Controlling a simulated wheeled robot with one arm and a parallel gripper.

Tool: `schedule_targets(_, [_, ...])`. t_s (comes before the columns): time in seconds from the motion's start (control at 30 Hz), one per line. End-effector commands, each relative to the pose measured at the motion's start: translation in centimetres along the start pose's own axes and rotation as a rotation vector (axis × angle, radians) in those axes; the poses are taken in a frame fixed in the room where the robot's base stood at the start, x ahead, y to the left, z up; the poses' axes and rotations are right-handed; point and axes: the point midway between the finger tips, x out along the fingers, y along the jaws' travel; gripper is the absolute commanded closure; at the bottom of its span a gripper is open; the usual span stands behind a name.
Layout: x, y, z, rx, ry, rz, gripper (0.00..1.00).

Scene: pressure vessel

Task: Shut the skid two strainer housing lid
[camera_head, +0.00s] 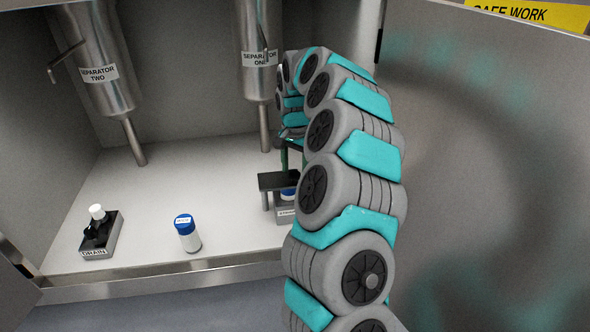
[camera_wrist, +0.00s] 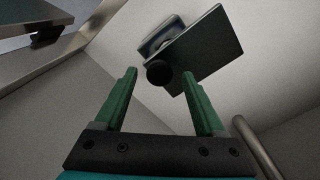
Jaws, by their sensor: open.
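The strainer housing (camera_head: 284,213) is a small grey box with a partly hidden label, on the cabinet floor behind my arm. Its dark flat lid (camera_head: 275,181) stands raised over it, with a gap between them. In the wrist view the lid (camera_wrist: 208,50) is a dark plate with a round black knob (camera_wrist: 159,74), and part of the housing (camera_wrist: 150,44) shows beyond it. My gripper (camera_wrist: 160,73) is open, its green fingers either side of the knob's line of sight. I cannot tell whether they touch it. In the head view my arm hides most of my gripper (camera_head: 290,155).
Separator two (camera_head: 98,55) and separator one (camera_head: 257,75) hang above with pipes below. A drain block (camera_head: 101,235) and a blue-capped bottle (camera_head: 187,234) stand left on the floor. The cabinet has a raised front edge (camera_head: 160,281); an open door (camera_head: 480,180) fills the right.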

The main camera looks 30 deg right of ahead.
Motion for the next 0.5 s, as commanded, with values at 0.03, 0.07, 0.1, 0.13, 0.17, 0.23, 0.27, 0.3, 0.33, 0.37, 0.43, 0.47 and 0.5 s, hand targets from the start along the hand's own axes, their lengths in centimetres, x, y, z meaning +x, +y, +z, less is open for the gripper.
schedule_targets(0.03, [-0.5, 0.0, -0.1, 0.001, 0.002, -0.002, 0.28])
schedule_targets(0.07, [-0.9, 0.0, -0.1, 0.001, 0.002, -0.002, 0.28])
schedule_targets(0.1, [-1.4, 0.0, -0.1, 0.001, 0.003, -0.002, 0.28])
schedule_targets(0.13, [-1.8, 0.0, -0.1, 0.001, 0.004, -0.002, 0.28])
schedule_targets(0.17, [-2.3, 0.0, -0.1, 0.002, 0.004, -0.002, 0.28])
schedule_targets(0.23, [-3.5, 0.0, -0.1, 0.003, 0.004, -0.001, 0.28])
schedule_targets(0.27, [-4.0, 0.0, -0.2, 0.003, 0.004, -0.002, 0.28])
schedule_targets(0.3, [-4.7, -0.1, -0.2, 0.002, 0.005, -0.003, 0.28])
schedule_targets(0.33, [-5.2, 0.0, -0.2, 0.001, 0.005, -0.003, 0.28])
schedule_targets(0.37, [-5.6, 0.0, -0.1, 0.001, 0.004, -0.002, 0.28])
schedule_targets(0.43, [-6.5, 0.0, -0.1, 0.001, 0.001, 0.0, 0.28])
schedule_targets(0.47, [-6.7, 0.0, 0.0, 0.001, 0.0, 0.0, 0.28])
schedule_targets(0.5, [-7.0, 0.0, 0.0, 0.001, 0.0, 0.0, 0.28])
